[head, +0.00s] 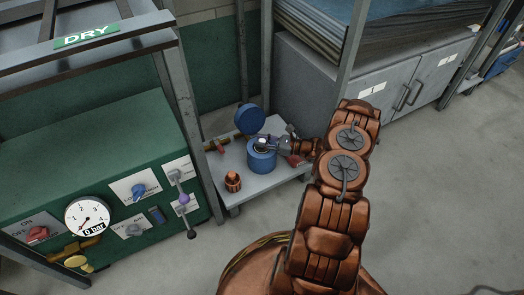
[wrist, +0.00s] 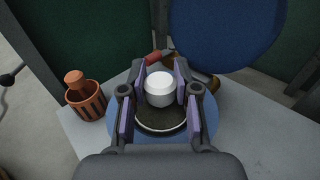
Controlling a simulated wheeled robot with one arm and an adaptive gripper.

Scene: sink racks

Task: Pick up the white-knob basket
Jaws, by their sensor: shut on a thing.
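The white-knob basket shows in the wrist view as a white knob (wrist: 159,86) above a dark round body with a pale rim. It is at the mouth of a round blue pot (wrist: 207,107); I cannot tell whether it rests inside or is slightly raised. My gripper (wrist: 160,92) is over the pot, its purple-padded fingers closed on either side of the knob. In the head view my gripper (head: 264,145) reaches in from the right over the blue pot (head: 261,162). The basket's lower part is hidden in the pot.
A blue round lid (head: 249,119) stands raised behind the pot. An orange slotted basket with its own knob (head: 233,182) stands on the grey cart (head: 256,188), left of the pot. A green panel with a gauge (head: 87,217) is left; a rack post (head: 347,60) rises behind my arm.

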